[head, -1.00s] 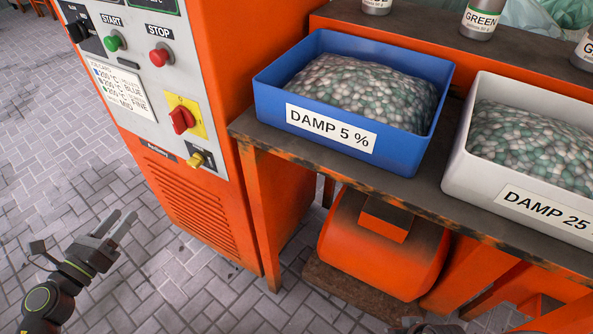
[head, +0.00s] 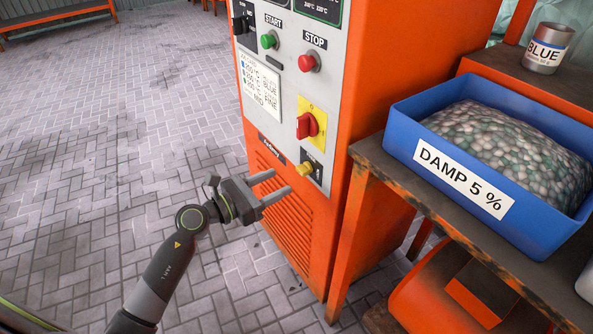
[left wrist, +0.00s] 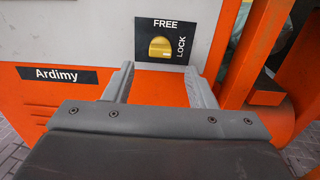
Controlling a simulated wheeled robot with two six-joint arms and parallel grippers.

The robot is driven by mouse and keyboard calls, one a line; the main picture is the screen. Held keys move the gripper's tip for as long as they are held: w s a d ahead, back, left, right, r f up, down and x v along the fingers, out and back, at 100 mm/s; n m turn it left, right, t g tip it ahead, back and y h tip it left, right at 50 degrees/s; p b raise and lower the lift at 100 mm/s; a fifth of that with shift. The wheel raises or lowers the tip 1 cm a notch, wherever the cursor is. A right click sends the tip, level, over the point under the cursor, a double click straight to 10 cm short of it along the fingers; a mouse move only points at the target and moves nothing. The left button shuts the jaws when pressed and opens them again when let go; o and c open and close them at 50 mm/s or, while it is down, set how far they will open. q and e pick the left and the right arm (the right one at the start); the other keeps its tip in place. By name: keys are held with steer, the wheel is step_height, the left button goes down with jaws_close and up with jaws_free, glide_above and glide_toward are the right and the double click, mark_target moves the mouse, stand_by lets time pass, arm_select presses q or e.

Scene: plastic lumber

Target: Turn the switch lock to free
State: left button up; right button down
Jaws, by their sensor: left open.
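The switch lock is a yellow knob (head: 305,169) on a small black plate, low on the front of the orange and grey machine. In the left wrist view the yellow knob (left wrist: 160,47) sits below the word FREE and left of the word LOCK. Which word it is set to I cannot tell. My left gripper (head: 280,183) is open and empty, its fingers pointing at the machine front. In the left wrist view the gripper's fingertips (left wrist: 160,71) lie just below the plate, one on each side of the knob. My right gripper is not in view.
Above the lock are a red rotary switch (head: 308,125) on a yellow plate, a red stop button (head: 309,62) and a green start button (head: 268,41). A blue bin (head: 408,129) of pellets stands on the bench to the right. The paved floor at left is free.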

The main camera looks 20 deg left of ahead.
mark_target(299, 171)
arm_select(q)
steer(key=x, duration=0.5)
steer(key=shift+w+d, duration=0.25)
steer(key=shift+w, duration=0.05)
steer(key=shift+w+d, duration=0.3)
steer(key=shift+w, duration=0.05)
steer(key=c, duration=1)
